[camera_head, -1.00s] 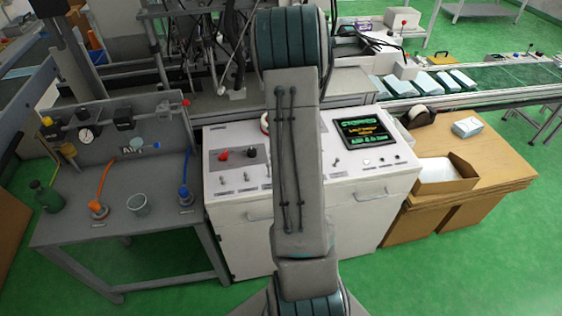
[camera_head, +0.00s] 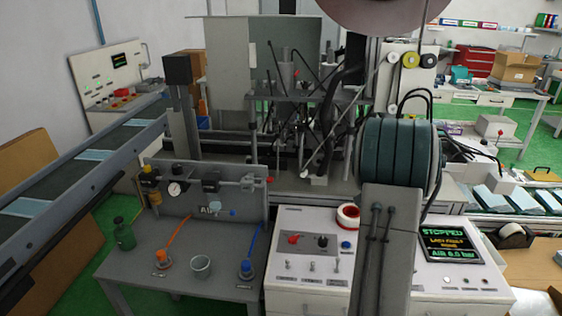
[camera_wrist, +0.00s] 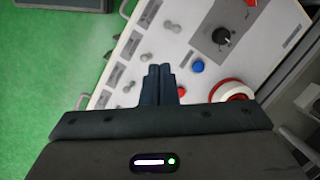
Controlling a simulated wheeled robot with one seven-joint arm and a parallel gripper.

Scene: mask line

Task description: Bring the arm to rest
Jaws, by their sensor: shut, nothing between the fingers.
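My gripper (camera_wrist: 159,75) shows in the wrist view with its two dark fingers together and nothing between them. It hangs over the white control cabinet (camera_wrist: 130,95), close to its switches and a blue button (camera_wrist: 197,66). In the head view my arm rises in front of the same control cabinet (camera_head: 300,304) and hides part of its top. The gripper itself is not visible in the head view. The cabinet's screen (camera_head: 450,244) reads STOPPED, with AIR 6.0 bar below.
The air bench (camera_head: 190,290) with a cup (camera_head: 201,267) and green bottle (camera_head: 123,234) stands left. Conveyors run at far left and right.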

